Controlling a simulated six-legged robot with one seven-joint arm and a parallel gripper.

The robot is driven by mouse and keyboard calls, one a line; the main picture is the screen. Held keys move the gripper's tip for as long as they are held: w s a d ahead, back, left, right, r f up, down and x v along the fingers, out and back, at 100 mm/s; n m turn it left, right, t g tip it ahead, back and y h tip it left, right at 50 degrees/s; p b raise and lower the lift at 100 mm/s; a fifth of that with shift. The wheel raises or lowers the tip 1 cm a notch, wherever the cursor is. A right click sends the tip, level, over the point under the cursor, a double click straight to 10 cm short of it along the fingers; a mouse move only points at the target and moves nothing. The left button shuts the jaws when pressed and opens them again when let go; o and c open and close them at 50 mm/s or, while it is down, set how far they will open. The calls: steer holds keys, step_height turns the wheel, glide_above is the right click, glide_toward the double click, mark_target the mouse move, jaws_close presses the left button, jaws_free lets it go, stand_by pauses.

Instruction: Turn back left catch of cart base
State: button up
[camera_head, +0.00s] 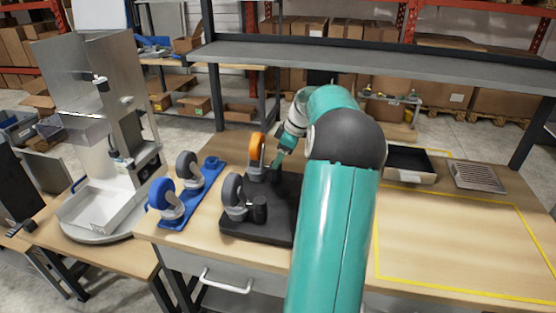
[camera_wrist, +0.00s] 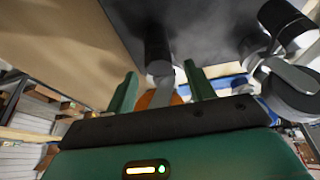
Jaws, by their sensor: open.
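The cart base (camera_head: 240,225) is a dark flat plate on the bench, with its right part hidden behind my arm. An orange-wheeled caster (camera_head: 256,150) stands at its back left corner and a grey-wheeled caster (camera_head: 233,190) at its front left. A short black post stands beside each. My gripper (camera_head: 277,163) is at the back left corner, just right of the orange wheel. In the wrist view its two green fingers (camera_wrist: 161,86) are apart. The back left post (camera_wrist: 158,50), with a grey piece at its end, lines up with the gap; contact cannot be told.
A blue holder (camera_head: 183,212) with two casters stands left of the base. Further left is a metal dispenser (camera_head: 95,110) with a white tray. A black bin (camera_head: 410,165) and a slotted metal tray (camera_head: 478,177) sit right. The yellow-outlined bench area (camera_head: 450,235) is clear.

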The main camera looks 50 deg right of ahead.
steer(key=shift+x, duration=1)
steer(key=c, duration=1)
